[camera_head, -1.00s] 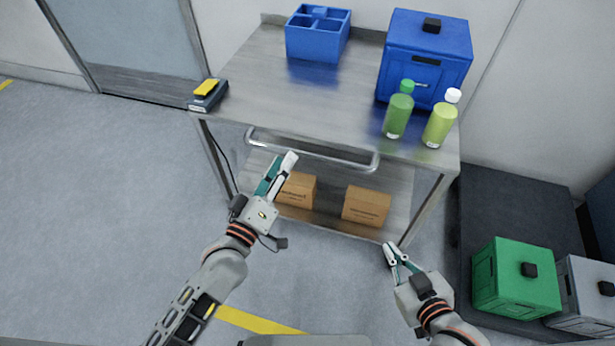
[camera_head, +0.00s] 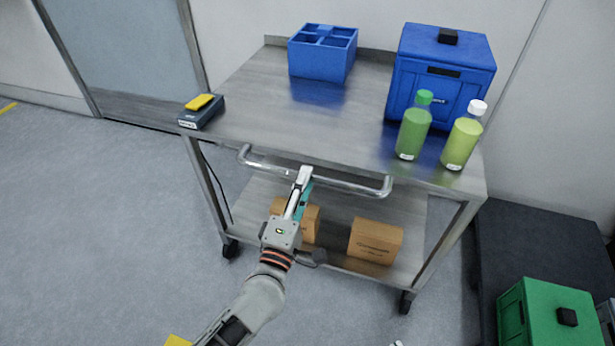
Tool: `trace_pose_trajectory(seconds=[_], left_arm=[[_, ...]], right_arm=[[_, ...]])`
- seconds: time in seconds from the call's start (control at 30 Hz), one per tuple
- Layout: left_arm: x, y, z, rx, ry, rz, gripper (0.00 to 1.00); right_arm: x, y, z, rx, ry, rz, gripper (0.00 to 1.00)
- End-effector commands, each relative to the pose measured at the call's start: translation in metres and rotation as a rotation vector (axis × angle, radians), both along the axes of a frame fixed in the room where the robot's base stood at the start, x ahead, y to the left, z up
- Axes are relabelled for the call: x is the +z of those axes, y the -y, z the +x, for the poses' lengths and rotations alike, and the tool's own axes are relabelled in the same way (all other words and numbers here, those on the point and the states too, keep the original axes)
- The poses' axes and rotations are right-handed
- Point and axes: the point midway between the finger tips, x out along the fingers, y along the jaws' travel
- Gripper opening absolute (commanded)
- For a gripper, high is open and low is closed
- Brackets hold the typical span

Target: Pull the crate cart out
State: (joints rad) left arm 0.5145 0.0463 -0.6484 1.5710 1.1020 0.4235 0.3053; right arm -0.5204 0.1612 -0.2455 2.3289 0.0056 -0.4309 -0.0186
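The steel cart (camera_head: 270,115) stands ahead, with two blue crates on its top: an open divided one (camera_head: 322,70) and a larger lidded one (camera_head: 407,90). Its handle bar (camera_head: 345,186) runs along the near side. My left gripper (camera_head: 304,184) is at the middle of this bar, its fingertips overlapping the bar in the picture. The fingers are seen nearly edge-on, so I cannot tell whether they are around the bar or closed on it. Only a small pale tip, apparently of my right gripper (camera_head: 398,343), shows at the bottom edge, away from the cart.
A green-capped bottle (camera_head: 412,130) and a white-capped bottle (camera_head: 462,142) stand near the cart's front right edge. A dark device (camera_head: 202,117) lies at its left corner. Brown boxes (camera_head: 375,242) sit on the lower shelf. A green crate (camera_head: 538,312) is at right on a dark platform (camera_head: 530,240). Floor at left is clear.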

Motion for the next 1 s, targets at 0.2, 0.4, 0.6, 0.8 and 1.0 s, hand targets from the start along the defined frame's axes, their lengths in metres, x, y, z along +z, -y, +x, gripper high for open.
trace_pose_trajectory(seconds=[0.2, 0.4, 0.6, 0.8, 1.0], left_arm=[[0.002, 0.006, 0.018, 0.000, -0.002, 0.000, 0.31], [0.003, 0.006, 0.020, 0.000, -0.001, 0.000, 0.31], [0.003, 0.006, 0.020, 0.000, -0.001, 0.001, 0.05], [0.003, 0.006, 0.019, 0.000, -0.001, 0.001, 0.00], [0.004, 0.005, 0.015, -0.001, -0.001, 0.003, 0.00]], right_arm=[[0.000, -0.002, 0.000, -0.001, 0.002, 0.009, 0.00], [0.001, -0.003, 0.001, -0.001, 0.004, 0.010, 0.00], [0.001, -0.003, 0.001, -0.001, 0.004, 0.010, 0.00], [0.002, -0.003, 0.001, -0.001, 0.004, 0.010, 0.00], [0.005, -0.002, 0.003, -0.001, 0.010, 0.009, 0.00]])
